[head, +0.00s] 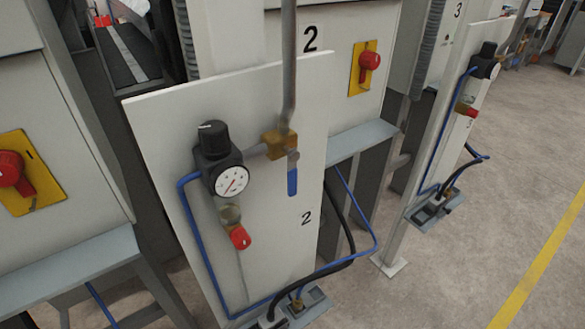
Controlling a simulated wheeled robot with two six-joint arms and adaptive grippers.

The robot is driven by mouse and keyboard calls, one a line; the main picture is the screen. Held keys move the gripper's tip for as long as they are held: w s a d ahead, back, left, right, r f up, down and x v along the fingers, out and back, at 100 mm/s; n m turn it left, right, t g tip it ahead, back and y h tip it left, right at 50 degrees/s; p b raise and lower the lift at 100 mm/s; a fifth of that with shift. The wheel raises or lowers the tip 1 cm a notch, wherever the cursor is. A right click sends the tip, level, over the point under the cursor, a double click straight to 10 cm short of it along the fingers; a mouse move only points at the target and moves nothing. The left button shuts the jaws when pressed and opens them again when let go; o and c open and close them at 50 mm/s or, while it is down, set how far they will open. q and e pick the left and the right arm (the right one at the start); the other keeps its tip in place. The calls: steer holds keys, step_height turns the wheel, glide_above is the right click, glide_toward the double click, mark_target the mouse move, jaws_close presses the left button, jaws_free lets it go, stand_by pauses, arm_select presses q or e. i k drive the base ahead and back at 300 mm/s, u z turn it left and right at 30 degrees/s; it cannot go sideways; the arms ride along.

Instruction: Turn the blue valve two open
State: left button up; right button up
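The blue valve two has a brass body (279,142) on a grey vertical pipe, in the middle of the head view. Its blue lever handle (292,181) hangs straight down, in line with the pipe. It is mounted on a white panel (165,125) marked with a small 2. A black regulator with a round white gauge (232,181) sits to its left, joined to the valve by a short pipe. Neither of my grippers shows in this view.
A red knob (239,237) sits below the gauge. Blue hose (203,262) runs down the panel's left side and along its bottom. Red switches on yellow plates stand left (22,178) and behind (366,66). A similar panel marked 3 (460,125) is at right. Open floor (490,210) lies right.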

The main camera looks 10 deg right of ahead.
mark_target(294, 155)
steer(key=u, duration=2.6)
steer(key=k, duration=1.85)
steer(key=z, duration=2.5)
